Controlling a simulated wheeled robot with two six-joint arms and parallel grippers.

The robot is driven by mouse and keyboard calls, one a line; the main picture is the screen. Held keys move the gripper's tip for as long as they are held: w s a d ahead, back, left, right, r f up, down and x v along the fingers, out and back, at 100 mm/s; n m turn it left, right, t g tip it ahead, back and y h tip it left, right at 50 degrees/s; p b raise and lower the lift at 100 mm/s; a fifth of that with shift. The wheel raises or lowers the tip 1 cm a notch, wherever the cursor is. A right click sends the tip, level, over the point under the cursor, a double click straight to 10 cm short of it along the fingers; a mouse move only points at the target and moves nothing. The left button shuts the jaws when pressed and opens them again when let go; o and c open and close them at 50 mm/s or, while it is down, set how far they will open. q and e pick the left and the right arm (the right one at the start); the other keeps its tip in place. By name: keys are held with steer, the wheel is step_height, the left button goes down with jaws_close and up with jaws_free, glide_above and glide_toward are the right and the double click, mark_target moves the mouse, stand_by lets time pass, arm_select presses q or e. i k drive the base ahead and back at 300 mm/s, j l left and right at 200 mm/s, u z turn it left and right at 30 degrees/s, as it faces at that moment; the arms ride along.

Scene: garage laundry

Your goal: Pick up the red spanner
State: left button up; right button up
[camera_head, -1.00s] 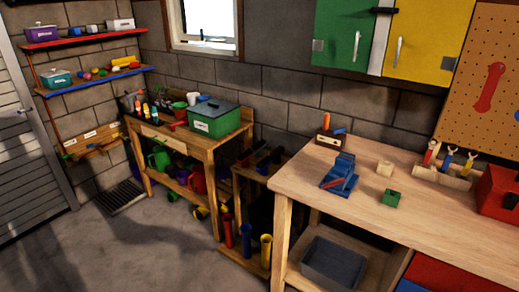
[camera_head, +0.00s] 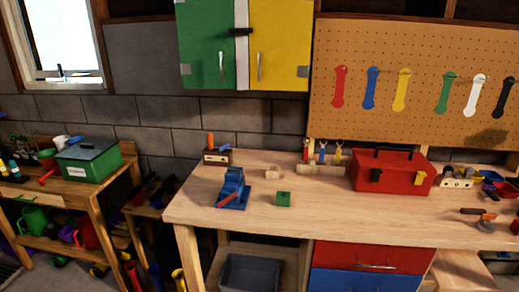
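The red spanner (camera_head: 339,87) hangs upright on the pegboard (camera_head: 425,119) above the workbench, leftmost in a row of spanners. A blue spanner (camera_head: 370,88) and a yellow spanner (camera_head: 401,90) hang to its right. Green, white and black spanners hang further right on the same board. Neither of my grippers shows in the view.
The wooden workbench (camera_head: 330,218) stands below the pegboard. On it are a blue vise (camera_head: 233,188), a green block (camera_head: 283,198) and a red toolbox (camera_head: 390,171). Green and yellow cabinets (camera_head: 280,45) hang left of the pegboard. A potting bench (camera_head: 75,195) stands at left.

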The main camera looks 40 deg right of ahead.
mark_target(306, 152)
steer(key=z, duration=1.6)
steer(key=i+l, duration=0.15)
